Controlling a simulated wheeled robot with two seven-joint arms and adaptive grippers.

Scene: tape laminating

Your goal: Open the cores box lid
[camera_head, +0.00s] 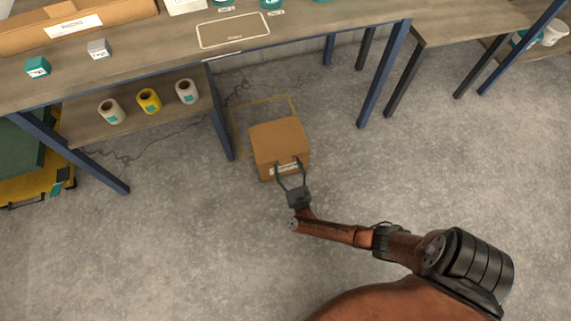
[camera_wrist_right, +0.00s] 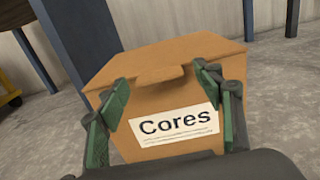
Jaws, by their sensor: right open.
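The cores box (camera_head: 279,139) is a brown cardboard box on the concrete floor, with its lid down. In the right wrist view its front carries a white "Cores" label (camera_wrist_right: 176,127), and a lid flap (camera_wrist_right: 158,78) sticks out over the top of the front. My right gripper (camera_head: 289,167) is at the front face of the box. Its green fingers (camera_wrist_right: 160,95) are spread wide, one on each side of the flap and label, with nothing between them held. I cannot tell whether the fingertips touch the cardboard. My left gripper is in neither view.
A workbench (camera_head: 150,60) stands behind and left of the box, its blue leg (camera_head: 222,135) close to the box's left side. Tape rolls (camera_head: 149,100) sit on its lower shelf. A yellow floor outline (camera_head: 263,102) lies behind the box. Floor to the right is clear.

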